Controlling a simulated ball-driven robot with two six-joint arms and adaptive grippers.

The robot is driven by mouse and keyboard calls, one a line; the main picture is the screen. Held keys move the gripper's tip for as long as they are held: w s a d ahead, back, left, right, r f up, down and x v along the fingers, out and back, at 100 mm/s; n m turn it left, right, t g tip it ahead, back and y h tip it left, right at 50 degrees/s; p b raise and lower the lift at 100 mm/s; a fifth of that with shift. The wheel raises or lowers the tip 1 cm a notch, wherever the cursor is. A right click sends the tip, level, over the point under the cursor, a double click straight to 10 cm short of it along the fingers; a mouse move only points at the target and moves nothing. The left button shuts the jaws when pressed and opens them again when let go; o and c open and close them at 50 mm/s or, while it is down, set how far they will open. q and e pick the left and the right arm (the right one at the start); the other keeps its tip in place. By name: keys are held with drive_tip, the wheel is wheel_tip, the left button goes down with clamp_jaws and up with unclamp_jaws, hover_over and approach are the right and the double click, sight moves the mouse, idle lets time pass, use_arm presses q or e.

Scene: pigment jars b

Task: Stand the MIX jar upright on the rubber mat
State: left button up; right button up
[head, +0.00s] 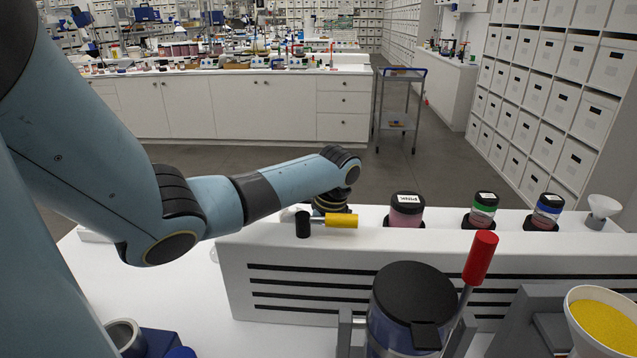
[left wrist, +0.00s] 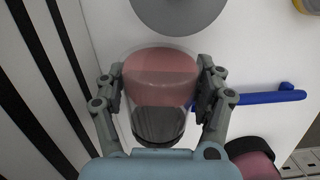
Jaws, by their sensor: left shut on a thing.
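My left gripper (left wrist: 160,92) is shut on a clear jar (left wrist: 160,68) with pink contents and a dark end, one finger on each side. No label shows on this jar, so I cannot read whether it is the MIX jar, and its tilt is unclear. A round grey disc (left wrist: 180,12), possibly the rubber mat, lies on the white surface beyond the jar. In the head view my left arm reaches over the white raised ledge (head: 300,262); the fingers and held jar are hidden there. My right gripper is out of view.
A pink jar (head: 407,210), a green-banded jar (head: 482,210) and a blue-banded jar (head: 546,212) stand along the ledge. A yellow-handled tool (head: 341,221) lies left of them. A large black-lidded container (head: 412,300) and red-handled lever (head: 480,258) stand in front.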

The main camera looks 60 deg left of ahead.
use_arm(q)
drive_tip(key=shift+s+f, duration=0.1)
drive_tip(key=shift+f, duration=0.5)
drive_tip(key=shift+c, duration=1)
drive_tip(key=o, duration=1.7)
drive_tip(key=shift+c, duration=0.2)
